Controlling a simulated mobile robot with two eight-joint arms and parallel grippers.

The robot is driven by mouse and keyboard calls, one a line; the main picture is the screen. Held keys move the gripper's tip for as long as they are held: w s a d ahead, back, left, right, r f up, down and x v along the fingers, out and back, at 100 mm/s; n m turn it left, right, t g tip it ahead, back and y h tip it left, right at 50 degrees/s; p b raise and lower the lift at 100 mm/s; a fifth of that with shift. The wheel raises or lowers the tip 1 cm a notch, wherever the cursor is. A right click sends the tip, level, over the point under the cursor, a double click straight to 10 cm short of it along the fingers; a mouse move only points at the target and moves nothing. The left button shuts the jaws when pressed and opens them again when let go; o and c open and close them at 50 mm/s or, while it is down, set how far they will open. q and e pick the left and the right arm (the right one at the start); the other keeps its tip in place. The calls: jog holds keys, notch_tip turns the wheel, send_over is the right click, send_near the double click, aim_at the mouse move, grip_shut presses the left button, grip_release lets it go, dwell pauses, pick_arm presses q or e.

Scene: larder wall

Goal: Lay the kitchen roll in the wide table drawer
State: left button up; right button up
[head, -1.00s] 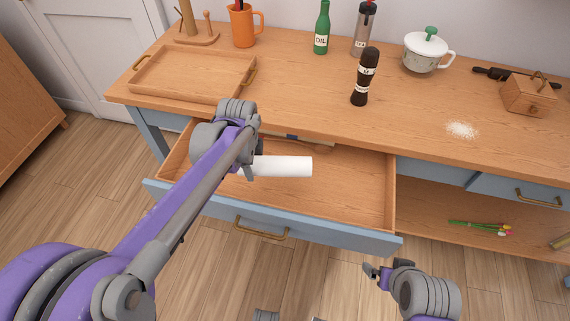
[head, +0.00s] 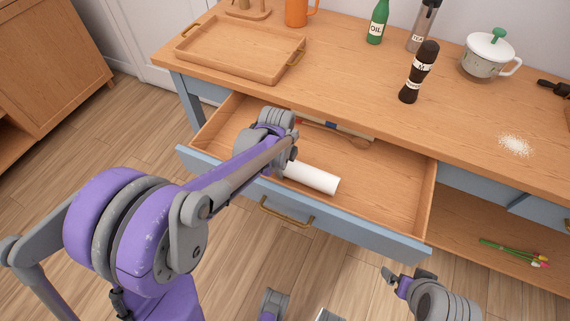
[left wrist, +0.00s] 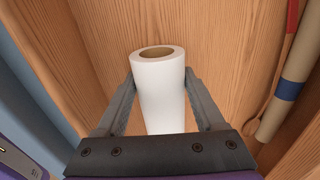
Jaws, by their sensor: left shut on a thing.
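The white kitchen roll (head: 312,178) is held over the open wide drawer (head: 390,195), close to its front panel in the head view. I cannot tell whether it touches the drawer floor. My left gripper (head: 286,163) is shut on the roll; its fingers are mostly hidden by the arm in the head view. In the left wrist view the roll (left wrist: 162,92) sits between the two fingers (left wrist: 160,100), its hollow end visible, with wood beyond. My right gripper (head: 396,280) is low in the head view, in front of the drawer; its jaw state is unclear.
A cream cylinder with a blue band (left wrist: 285,98) and a red-handled tool (left wrist: 292,22) lie along the drawer's back. On the tabletop are a wooden tray (head: 240,72), a dark mill (head: 419,72), a green oil bottle (head: 377,22), a lidded pot (head: 487,58) and white powder (head: 515,145).

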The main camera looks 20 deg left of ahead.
pick_arm(q)
jog(key=shift+f, duration=0.2)
jog(key=o, duration=1.4)
jog(key=shift+c, duration=0.2)
jog(key=shift+r, duration=0.1)
